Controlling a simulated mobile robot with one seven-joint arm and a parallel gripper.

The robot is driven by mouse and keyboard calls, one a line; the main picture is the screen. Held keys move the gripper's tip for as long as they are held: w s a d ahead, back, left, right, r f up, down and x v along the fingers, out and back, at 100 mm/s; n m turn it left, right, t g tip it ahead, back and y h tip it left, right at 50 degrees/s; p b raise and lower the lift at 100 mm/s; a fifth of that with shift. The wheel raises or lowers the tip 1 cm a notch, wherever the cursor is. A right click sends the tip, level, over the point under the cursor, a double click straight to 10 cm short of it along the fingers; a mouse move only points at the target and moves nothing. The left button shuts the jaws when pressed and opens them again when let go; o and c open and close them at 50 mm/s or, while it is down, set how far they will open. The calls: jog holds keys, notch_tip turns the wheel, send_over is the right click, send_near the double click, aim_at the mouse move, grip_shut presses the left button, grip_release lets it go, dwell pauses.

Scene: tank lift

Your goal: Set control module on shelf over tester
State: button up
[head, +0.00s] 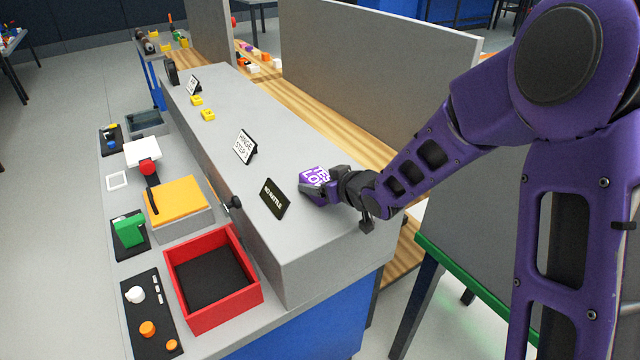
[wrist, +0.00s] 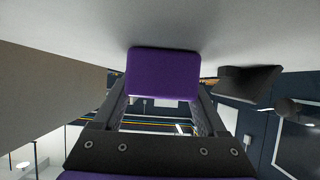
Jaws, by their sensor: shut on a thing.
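The control module, which I take to be the purple block with white lettering (head: 314,175), is between my gripper's fingers. My gripper (head: 322,188) is shut on it at the near right end of the long grey shelf (head: 325,235). In the wrist view the purple block (wrist: 163,74) fills the space between the fingertips (wrist: 162,92), close against the grey shelf surface (wrist: 220,25). I cannot tell whether it touches.
A black "NO RATTLE" sign (head: 273,198) stands just left of the block. A white sign (head: 244,147) and yellow pieces (head: 208,114) stand farther along the shelf. A red tray (head: 250,296) is on the lower counter. A grey partition (head: 375,65) rises behind. Bare shelf lies between the signs.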

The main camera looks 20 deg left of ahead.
jog(key=shift+r, duration=0.1)
jog(key=shift+f, duration=0.2)
jog(key=o, duration=1.5)
jog(key=shift+r, duration=0.3)
jog(key=p+v, duration=0.2)
jog(key=v, duration=0.8)
jog(key=shift+s+d+r, duration=0.2)
jog(key=shift+s+d, duration=0.05)
jog(key=shift+s+d+r, duration=0.15)
jog(key=shift+s+d, duration=0.25)
jog(key=shift+d, duration=0.05)
jog(key=shift+w, duration=0.1)
